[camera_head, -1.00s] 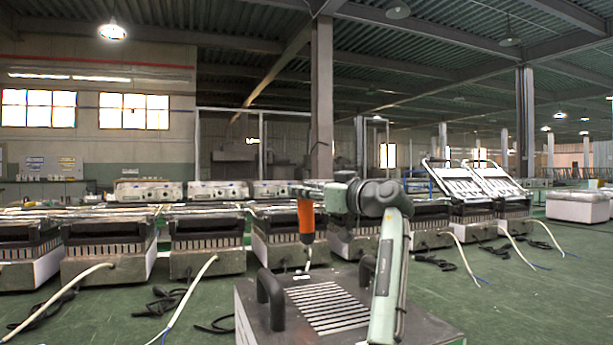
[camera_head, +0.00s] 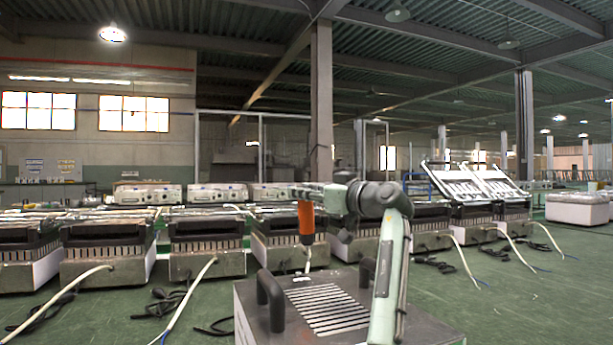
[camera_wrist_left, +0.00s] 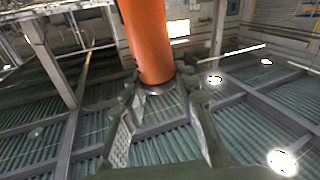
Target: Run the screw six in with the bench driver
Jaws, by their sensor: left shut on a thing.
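My left gripper (camera_head: 308,190) is shut on the orange bench driver (camera_head: 306,220) and holds it upright, bit down, over the metal unit (camera_head: 345,277). In the left wrist view the fingers (camera_wrist_left: 160,88) close around the dark collar of the orange driver body (camera_wrist_left: 148,40). The driver's thin bit end reaches close to a small pale part (camera_head: 301,278) on the unit's top, near the left handle. I cannot tell whether they touch. Screw six is too small to make out. My right gripper is not in view.
The unit has a slotted top and two dark upright handles, one at the left (camera_head: 270,298) and one at the right (camera_head: 367,272). A row of similar units (camera_head: 207,250) with pale cables stands behind.

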